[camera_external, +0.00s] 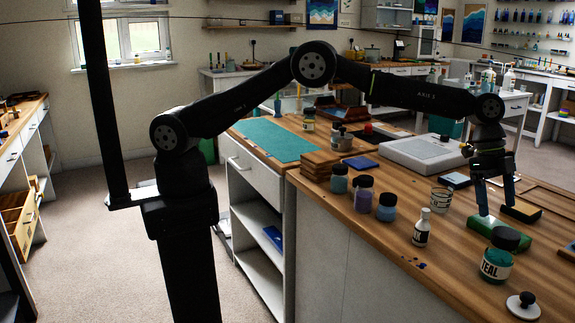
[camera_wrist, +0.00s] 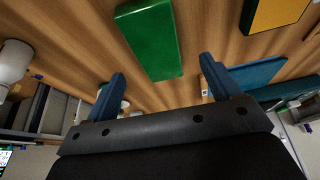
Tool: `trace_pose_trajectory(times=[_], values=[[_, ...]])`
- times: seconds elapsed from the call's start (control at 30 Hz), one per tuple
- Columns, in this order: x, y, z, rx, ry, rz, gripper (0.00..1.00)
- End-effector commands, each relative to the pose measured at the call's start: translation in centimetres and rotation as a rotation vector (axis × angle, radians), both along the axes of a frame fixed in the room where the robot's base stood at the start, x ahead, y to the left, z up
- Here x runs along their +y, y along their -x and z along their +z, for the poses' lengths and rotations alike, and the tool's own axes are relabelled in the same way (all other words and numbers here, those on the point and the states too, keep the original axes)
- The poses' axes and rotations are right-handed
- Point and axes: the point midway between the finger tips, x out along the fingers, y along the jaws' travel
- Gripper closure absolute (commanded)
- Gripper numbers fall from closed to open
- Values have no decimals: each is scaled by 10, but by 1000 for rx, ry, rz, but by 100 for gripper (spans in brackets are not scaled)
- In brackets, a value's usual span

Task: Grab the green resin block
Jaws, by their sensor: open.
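The green resin block (camera_external: 484,226) lies flat on the wooden bench, partly behind a teal jar (camera_external: 497,262) in the external view. In the wrist view the green block (camera_wrist: 150,38) is at the top centre, its near end close to the line between my fingertips. My gripper (camera_external: 497,208) points down over the block's area with its fingers apart. In the wrist view my gripper (camera_wrist: 162,69) is open, with nothing between its blue fingers. I cannot tell how high the fingertips are above the block.
A yellow-topped block (camera_external: 521,211) lies close behind the green one; it also shows in the wrist view (camera_wrist: 274,12). A black-knobbed white disc (camera_external: 523,305) lies near the front edge.

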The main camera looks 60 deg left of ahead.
Motion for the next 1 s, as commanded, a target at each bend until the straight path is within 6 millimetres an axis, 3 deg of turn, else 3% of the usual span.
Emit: trace_pose_trajectory(times=[0.37, 0.6, 0.9, 1.0], values=[[-19, 5, -43, 2, -1, -1, 18], [-21, 5, -46, 0, 0, 0, 18], [-21, 5, -46, 1, 0, 0, 74], [-21, 5, -45, 0, 1, -1, 74]])
